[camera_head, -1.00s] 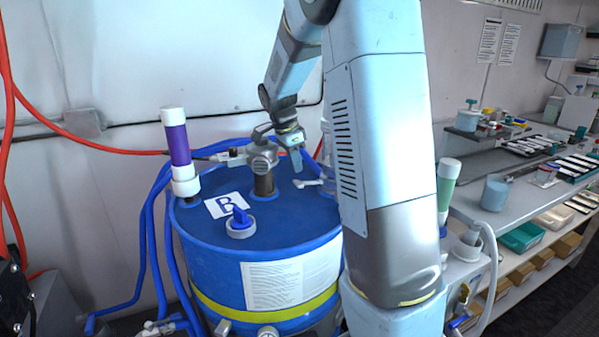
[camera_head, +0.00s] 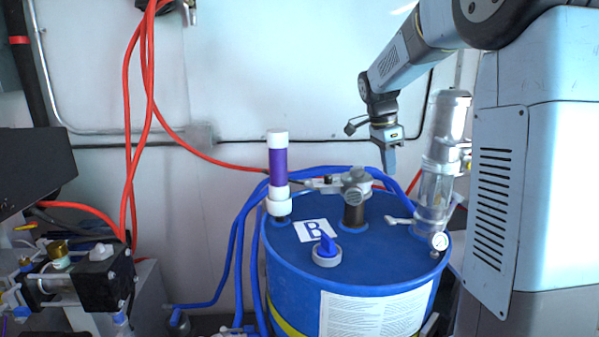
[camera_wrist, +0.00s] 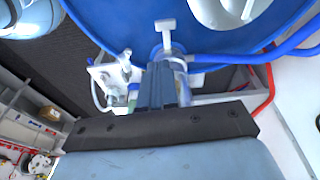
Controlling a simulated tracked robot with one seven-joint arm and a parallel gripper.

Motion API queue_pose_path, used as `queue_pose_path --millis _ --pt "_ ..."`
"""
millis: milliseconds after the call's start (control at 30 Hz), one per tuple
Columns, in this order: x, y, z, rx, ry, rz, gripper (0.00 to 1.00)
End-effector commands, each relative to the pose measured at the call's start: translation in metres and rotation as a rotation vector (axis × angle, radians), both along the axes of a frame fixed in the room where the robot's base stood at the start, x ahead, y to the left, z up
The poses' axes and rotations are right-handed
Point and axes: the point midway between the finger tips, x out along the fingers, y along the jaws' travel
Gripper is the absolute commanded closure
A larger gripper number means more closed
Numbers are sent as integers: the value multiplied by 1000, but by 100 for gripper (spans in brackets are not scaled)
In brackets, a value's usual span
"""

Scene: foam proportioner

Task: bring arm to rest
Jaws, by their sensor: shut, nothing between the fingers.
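My gripper (camera_head: 389,165) hangs above the back right of a blue drum (camera_head: 300,265), fingers pointing down. It is shut and holds nothing. The fingers also show closed together in the wrist view (camera_wrist: 163,88). My arm comes in from the upper right and bends down to the gripper. In the head view the fingertips appear just right of the grey fitting on the drum top; I cannot tell the exact gap.
The drum top carries a purple-and-white cylinder (camera_head: 278,165), a grey fitting (camera_head: 355,190), a blue-handled cap (camera_head: 327,250) and a clear cylinder (camera_head: 435,195). Blue hoses run behind it. Red hoses (camera_head: 128,120) hang at left, above black equipment (camera_head: 105,275). The wall above the drum is bare.

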Motion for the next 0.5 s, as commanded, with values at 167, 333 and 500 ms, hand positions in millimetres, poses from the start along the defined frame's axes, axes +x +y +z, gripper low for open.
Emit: queue_pose_path --millis 167,333,500 --pt "-41 9 17 39 -28 190 100" --pt "-86 20 28 60 -60 415 100" --pt "-130 32 33 59 -99 638 100"
